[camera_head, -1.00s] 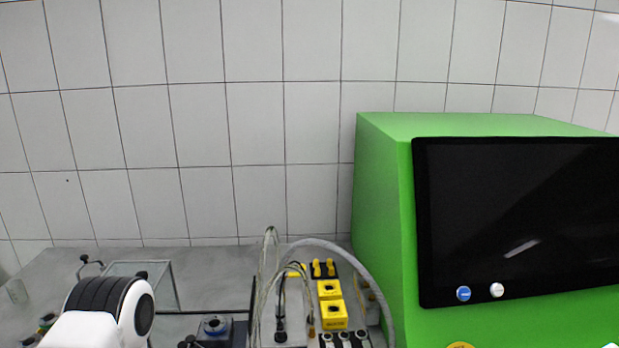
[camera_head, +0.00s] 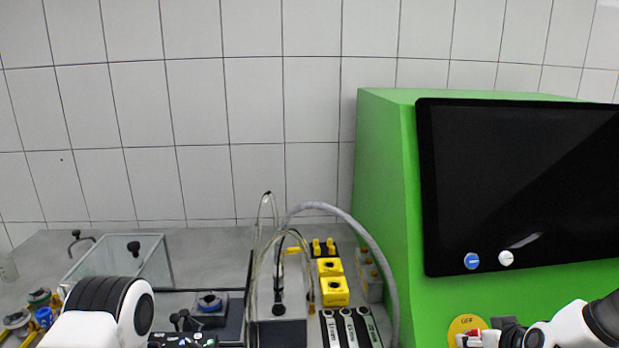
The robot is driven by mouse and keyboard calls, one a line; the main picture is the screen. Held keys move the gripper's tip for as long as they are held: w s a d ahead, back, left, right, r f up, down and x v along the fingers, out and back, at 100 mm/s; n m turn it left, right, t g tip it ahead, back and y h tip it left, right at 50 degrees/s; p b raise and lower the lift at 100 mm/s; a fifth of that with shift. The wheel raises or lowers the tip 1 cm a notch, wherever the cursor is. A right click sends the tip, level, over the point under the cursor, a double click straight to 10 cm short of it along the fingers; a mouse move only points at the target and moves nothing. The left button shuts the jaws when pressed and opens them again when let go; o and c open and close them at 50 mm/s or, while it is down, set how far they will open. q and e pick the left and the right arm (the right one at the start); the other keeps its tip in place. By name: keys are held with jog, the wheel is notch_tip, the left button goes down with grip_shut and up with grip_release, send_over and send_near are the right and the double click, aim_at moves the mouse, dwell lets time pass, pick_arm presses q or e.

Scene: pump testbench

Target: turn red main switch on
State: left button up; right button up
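The main switch shows at the bottom of the green cabinet's front as a round yellow plate (camera_head: 463,326) marked "OFF". A small red part (camera_head: 474,333), apparently its knob, shows at the plate's right edge. My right gripper (camera_head: 482,340) comes in from the right at the bottom edge, with its tip in front of or beside the red part. Contact cannot be told, and the fingers are too small and cut off to show whether they are open or shut.
The green cabinet (camera_head: 384,180) carries a black screen (camera_head: 520,190) with a blue button (camera_head: 472,261) and a white button (camera_head: 505,258). Yellow blocks (camera_head: 334,291), cables and a grey hose (camera_head: 362,240) stand left of it. A clear box (camera_head: 118,260) is at the back left.

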jog(key=c, duration=0.5)
jog(key=shift+f+m+b, duration=0.15)
jog(key=shift+m+b, duration=0.4)
jog(key=shift+m, duration=0.35)
jog(key=shift+s+m, duration=0.1)
jog(key=shift+m, duration=0.7)
